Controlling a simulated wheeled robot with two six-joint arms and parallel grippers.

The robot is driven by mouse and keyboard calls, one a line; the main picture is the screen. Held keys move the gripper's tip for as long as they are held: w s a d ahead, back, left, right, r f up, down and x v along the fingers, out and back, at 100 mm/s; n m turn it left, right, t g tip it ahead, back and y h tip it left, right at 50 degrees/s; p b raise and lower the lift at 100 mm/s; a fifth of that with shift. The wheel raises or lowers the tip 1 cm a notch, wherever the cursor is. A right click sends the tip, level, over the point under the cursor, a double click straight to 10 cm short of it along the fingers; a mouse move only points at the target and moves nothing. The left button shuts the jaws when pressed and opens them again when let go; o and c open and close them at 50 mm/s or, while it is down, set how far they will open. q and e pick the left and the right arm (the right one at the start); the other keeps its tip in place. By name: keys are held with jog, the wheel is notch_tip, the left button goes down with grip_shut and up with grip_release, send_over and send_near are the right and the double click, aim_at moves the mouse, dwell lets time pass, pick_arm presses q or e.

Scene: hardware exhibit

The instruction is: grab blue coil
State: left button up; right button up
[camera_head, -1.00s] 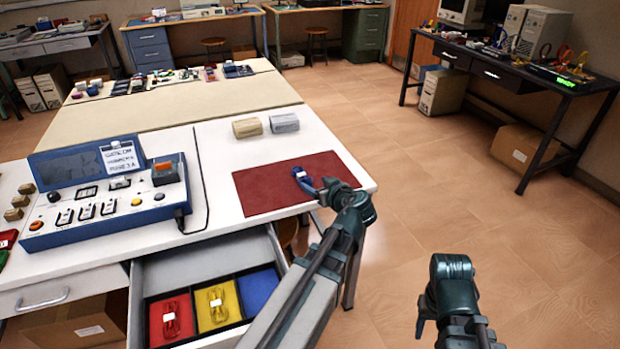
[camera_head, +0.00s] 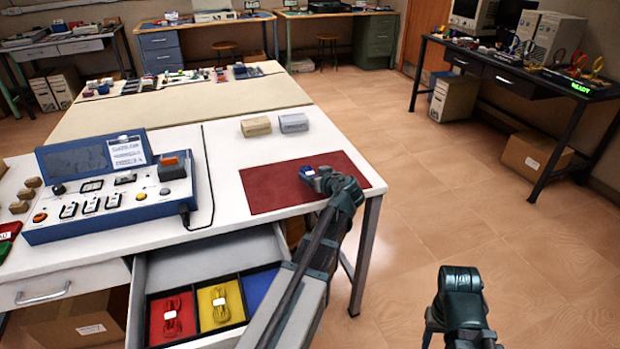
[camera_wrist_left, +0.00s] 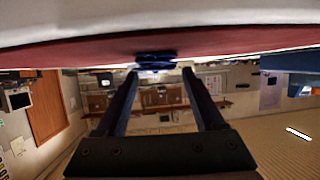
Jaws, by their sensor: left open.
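The blue coil (camera_head: 307,171) lies on the dark red mat (camera_head: 262,188) on the white table, with a pale tag on it. In the left wrist view the blue coil (camera_wrist_left: 155,60) is just beyond the fingertips, near the middle between them. My left gripper (camera_head: 318,178) is at the coil's right side in the head view and partly covers it. In the left wrist view my left gripper (camera_wrist_left: 160,70) has its two fingers apart with nothing held between them. My right arm shows at the lower right, but its gripper fingers are not visible.
An open drawer (camera_head: 215,258) below the table holds a red coil (camera_head: 172,318) and a yellow coil (camera_head: 220,302) in coloured compartments; the blue compartment (camera_head: 258,286) shows no coil. A blue control box (camera_head: 110,205) stands left of the mat.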

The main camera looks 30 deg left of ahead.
aim_at(310, 172)
pick_arm(q)
jog(key=x, duration=0.3)
jog(key=shift+w+b, duration=0.15)
jog(key=shift+b, duration=0.25)
grip_shut()
